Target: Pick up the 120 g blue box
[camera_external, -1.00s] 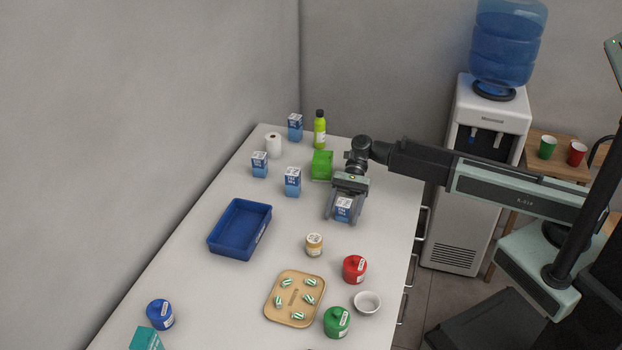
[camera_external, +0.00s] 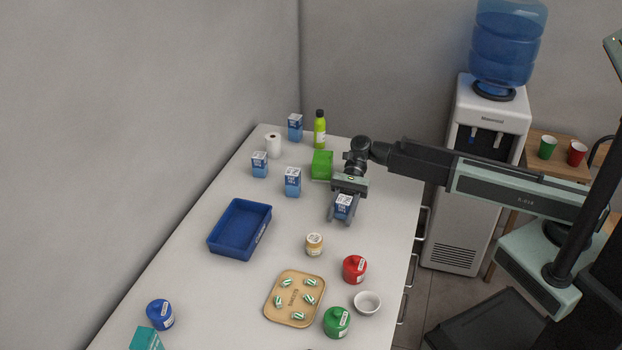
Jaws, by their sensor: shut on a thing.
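A blue box (camera_external: 343,204) with a white top and label is between the fingers of my gripper (camera_external: 341,213) near the right side of the counter. My gripper is shut on this box from above. I cannot tell whether the box is clear of the counter. The print on it is too small to read its weight. Three similar blue boxes stand upright on the counter: one (camera_external: 293,183) left of my gripper, one (camera_external: 259,165) farther left, and one (camera_external: 295,128) at the back.
A green box (camera_external: 321,165) and a green bottle (camera_external: 319,130) stand behind my gripper. A blue tray (camera_external: 239,255) is at left. In front are a small jar (camera_external: 314,245), a red jar (camera_external: 354,269), a white bowl (camera_external: 367,302) and a wooden tray (camera_external: 294,317). The counter between gripper and blue tray is clear.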

